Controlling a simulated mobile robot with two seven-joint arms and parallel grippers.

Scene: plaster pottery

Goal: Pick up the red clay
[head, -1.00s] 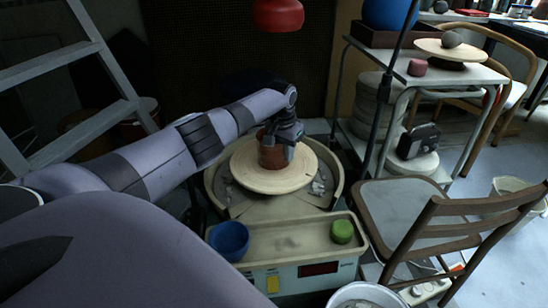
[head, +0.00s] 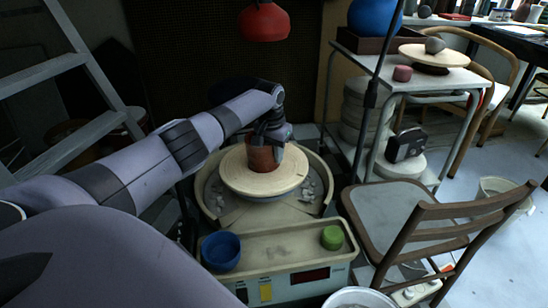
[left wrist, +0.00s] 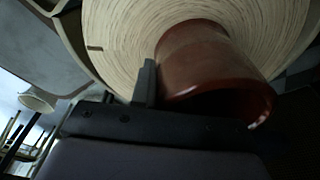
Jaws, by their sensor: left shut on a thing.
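A small dull-red lump of clay (head: 402,73) sits on the top of the cart at the upper right, well away from my arm. A reddish-brown cylindrical pot (head: 262,158) is on the pale round wheel head (head: 246,183). My left gripper (head: 268,138) is at the pot's upper part and shut on it. In the left wrist view the pot (left wrist: 205,60) shows its rim and dark opening, with one dark finger (left wrist: 147,82) beside its wall. I cannot tell whether its base touches the wheel. My right gripper is not in view.
A blue bowl (head: 221,251) and a green lump (head: 332,238) are on the tray in front of the wheel. A wooden chair (head: 425,235) stands at the right. A red lamp (head: 264,22) hangs above, and a ladder (head: 85,65) leans at the left.

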